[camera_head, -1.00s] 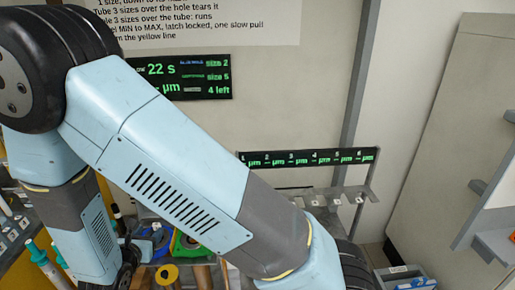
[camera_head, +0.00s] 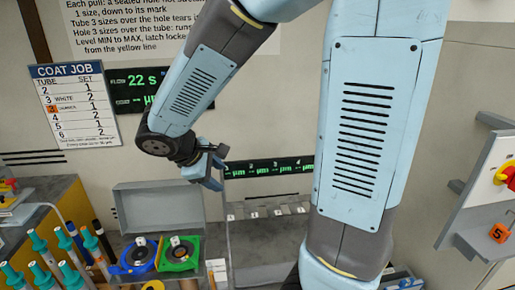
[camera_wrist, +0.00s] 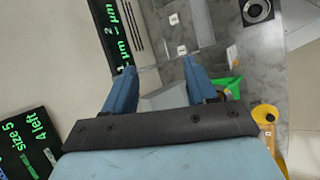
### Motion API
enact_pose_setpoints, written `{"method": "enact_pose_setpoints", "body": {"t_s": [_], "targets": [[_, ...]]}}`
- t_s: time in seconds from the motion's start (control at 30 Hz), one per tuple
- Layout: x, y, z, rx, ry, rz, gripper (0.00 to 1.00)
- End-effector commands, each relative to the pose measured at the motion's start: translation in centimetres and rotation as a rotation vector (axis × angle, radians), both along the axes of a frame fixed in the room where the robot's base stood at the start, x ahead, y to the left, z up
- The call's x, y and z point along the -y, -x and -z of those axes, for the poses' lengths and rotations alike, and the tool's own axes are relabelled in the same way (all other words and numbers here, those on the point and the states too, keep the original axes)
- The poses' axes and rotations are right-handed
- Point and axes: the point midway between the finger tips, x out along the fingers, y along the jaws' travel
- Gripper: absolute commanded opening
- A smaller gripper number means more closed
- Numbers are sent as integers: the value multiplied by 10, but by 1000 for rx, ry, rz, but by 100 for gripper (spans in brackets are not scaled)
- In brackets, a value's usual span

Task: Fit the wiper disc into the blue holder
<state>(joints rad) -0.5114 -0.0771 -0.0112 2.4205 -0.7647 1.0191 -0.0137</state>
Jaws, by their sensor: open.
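The blue holder (camera_head: 138,256) sits on the bench at lower left in the head view, with a dark round centre. A green holder (camera_head: 181,254) stands right beside it; part of it shows past my finger in the wrist view (camera_wrist: 232,86). A yellow disc (camera_wrist: 265,112) lies to the right in the wrist view; I cannot tell whether it is the wiper disc. My gripper (camera_head: 220,168) is above and right of the holders, in front of the wall. In the wrist view (camera_wrist: 160,72) its two fingers are apart with nothing between them.
A grey box with a raised lid (camera_head: 158,207) stands behind the holders. Several teal-capped tubes (camera_head: 40,250) stand at the left. A rack with a numbered display (camera_head: 268,168) is right of my gripper. A grey panel (camera_head: 480,205) with a red knob is at far right.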

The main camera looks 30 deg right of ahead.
Motion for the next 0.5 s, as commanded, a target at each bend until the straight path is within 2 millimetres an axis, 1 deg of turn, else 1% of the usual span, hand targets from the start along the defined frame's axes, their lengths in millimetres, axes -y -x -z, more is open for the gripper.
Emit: {"method": "enact_pose_setpoints", "body": {"t_s": [0.03, 0.2, 0.3, 0.5], "targets": [[9, 8, -9, 26, -52, 60, 57], [29, 34, -33, 102, -224, 246, 57], [37, 50, -46, 153, -326, 348, 57], [47, 80, -73, 267, -531, 535, 57]]}}
